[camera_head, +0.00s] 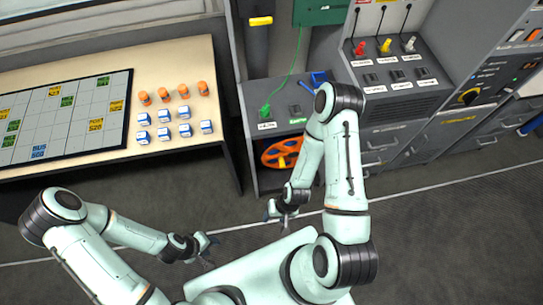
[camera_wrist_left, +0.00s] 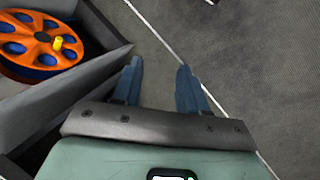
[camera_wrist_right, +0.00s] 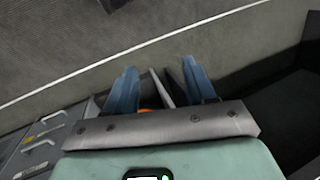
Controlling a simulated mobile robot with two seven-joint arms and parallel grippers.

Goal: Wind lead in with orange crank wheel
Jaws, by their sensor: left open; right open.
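The orange crank wheel (camera_head: 270,154) sits low in the open bay under the grey console, partly covered by my right arm. In the left wrist view the wheel (camera_wrist_left: 20,52) shows at the upper left with its yellow knob (camera_wrist_left: 58,43). A sliver of orange (camera_wrist_right: 146,110) shows between the fingers in the right wrist view. A thin green lead (camera_head: 292,75) runs from the green panel down to a green plug (camera_head: 265,111) on the console top. My left gripper (camera_head: 211,252) is open and empty, away from the wheel. My right gripper (camera_head: 279,215) is open and empty, below the wheel.
A table (camera_head: 200,70) at the left holds a gridded board (camera_head: 100,105), orange pieces and blue-white blocks. The grey console (camera_head: 395,100) with coloured plugs and drawers stands at the right. The bay's grey wall edge (camera_wrist_left: 105,65) lies beside my left gripper. Open floor lies in front.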

